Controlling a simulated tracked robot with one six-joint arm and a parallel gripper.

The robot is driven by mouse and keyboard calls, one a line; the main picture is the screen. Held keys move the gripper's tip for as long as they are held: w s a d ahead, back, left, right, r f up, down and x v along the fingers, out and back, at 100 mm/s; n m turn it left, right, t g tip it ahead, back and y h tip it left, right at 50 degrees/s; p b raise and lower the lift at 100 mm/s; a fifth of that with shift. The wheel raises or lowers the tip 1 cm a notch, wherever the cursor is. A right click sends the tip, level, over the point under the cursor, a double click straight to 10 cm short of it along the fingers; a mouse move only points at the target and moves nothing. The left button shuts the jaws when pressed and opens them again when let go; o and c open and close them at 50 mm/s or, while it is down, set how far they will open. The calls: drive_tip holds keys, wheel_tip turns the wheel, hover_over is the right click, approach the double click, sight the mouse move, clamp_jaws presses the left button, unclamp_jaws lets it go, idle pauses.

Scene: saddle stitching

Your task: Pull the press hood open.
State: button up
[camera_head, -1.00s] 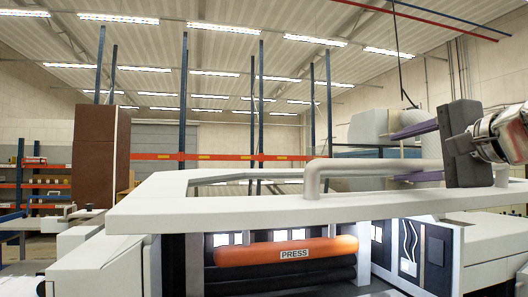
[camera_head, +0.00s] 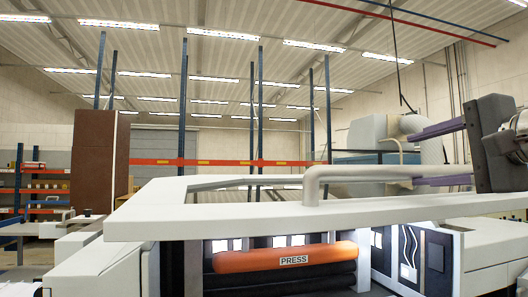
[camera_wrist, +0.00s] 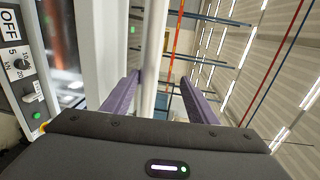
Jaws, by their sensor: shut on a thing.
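The press hood (camera_head: 270,221) is a pale frame lying low across the press in the head view. A white bar handle (camera_head: 350,172) runs along its front edge on the right. My gripper (camera_head: 411,158) has purple fingers and reaches in from the right at the handle's right part. In the wrist view, the handle bar (camera_wrist: 157,50) passes between the fingers of my gripper (camera_wrist: 158,82), which is shut on it. The exact contact between pads and bar is hard to see. The orange roller marked PRESS (camera_head: 290,257) shows below the hood.
A control panel (camera_wrist: 25,70) with an OFF label and knob is close on the left of the wrist view. A brown block (camera_head: 95,155) stands behind the press at left. Blue posts and an orange rail (camera_head: 220,162) stand farther back.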

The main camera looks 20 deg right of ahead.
drive_tip(key=shift+s+a+r, duration=0.2)
drive_tip(key=shift+s+r, duration=0.05)
drive_tip(key=shift+s, duration=0.3)
drive_tip(key=shift+s+a+r, duration=0.15)
drive_tip(key=shift+s+r, duration=0.05)
drive_tip(key=shift+s, duration=0.35)
drive_tip(key=shift+c, duration=1)
drive_tip(key=s, duration=0.8)
drive_tip(key=shift+s+a+r, duration=0.15)
drive_tip(key=shift+s+a, duration=0.15)
drive_tip(key=shift+a, duration=0.15)
